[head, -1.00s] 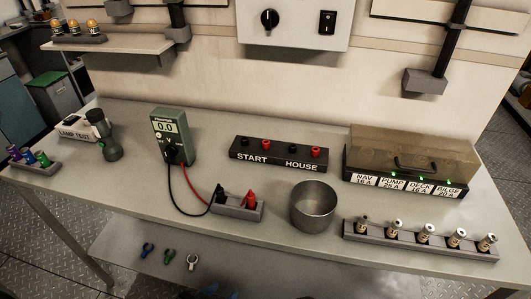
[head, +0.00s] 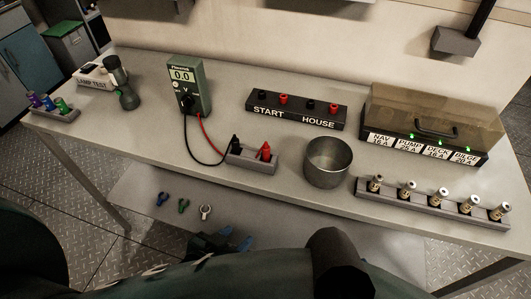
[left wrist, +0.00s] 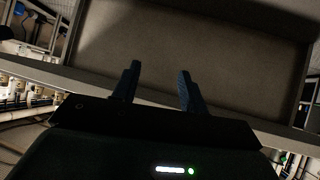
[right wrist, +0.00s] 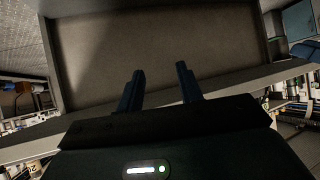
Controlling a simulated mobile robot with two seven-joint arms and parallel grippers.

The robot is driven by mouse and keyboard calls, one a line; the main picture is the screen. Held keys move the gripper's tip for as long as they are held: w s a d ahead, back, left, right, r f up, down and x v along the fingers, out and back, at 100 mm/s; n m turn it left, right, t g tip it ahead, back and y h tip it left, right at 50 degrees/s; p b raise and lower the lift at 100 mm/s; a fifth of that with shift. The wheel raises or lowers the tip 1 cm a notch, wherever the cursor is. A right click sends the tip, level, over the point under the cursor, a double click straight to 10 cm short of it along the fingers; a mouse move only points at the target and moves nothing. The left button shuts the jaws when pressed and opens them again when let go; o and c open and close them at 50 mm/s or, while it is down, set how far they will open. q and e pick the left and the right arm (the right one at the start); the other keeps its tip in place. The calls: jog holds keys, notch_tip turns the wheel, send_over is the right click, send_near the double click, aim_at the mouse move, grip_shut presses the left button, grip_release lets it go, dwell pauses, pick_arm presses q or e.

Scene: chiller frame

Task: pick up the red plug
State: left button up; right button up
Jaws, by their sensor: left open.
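The red plug (head: 265,151) stands upright in a small grey holder (head: 250,164) on the bench, beside a black plug (head: 235,144). Leads run from the green multimeter (head: 188,78) toward the holder. My left gripper (head: 235,239) is low at the front of the bench, well short of the red plug. In the left wrist view its two fingers (left wrist: 157,80) stand apart with nothing between them. My right gripper (right wrist: 160,78) shows in the right wrist view with its fingers apart and empty. Neither wrist view shows the red plug.
A metal cup (head: 328,165) stands just right of the holder. The START/HOUSE block (head: 296,112), with red and black terminals, is behind it. A fuse rack (head: 430,203) lies at right, and a covered breaker box (head: 430,115) behind that. Small wrenches (head: 184,206) lie below the bench top.

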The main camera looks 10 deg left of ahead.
pick_arm(q)
jog(key=w+d+r+n+g+h+b, duration=0.2)
jog(key=w+d+r+b, duration=0.15)
jog(key=w+d, duration=0.3)
jog(key=w+d+r+g+b, duration=0.25)
jog(key=d+r+g, duration=0.25)
jog(key=d+r, duration=0.45)
jog(key=n+y+b, duration=0.2)
jog(key=n+y, duration=0.5)
jog(key=y, duration=0.1)
send_near(267, 149)
jog(key=x, duration=0.4)
jog(key=shift+a+f, duration=0.15)
jog(key=shift+a, duration=0.05)
jog(key=shift+m+t, duration=0.3)
jog(key=shift+x, duration=2.95)
jog(key=shift+s+d, duration=0.15)
pick_arm(e)
jog(key=f, duration=0.1)
jog(key=a+f, duration=0.1)
jog(key=w+f+t+y, duration=0.1)
jog(key=shift+a, duration=0.35)
pick_arm(q)
jog(key=shift+c, duration=0.3)
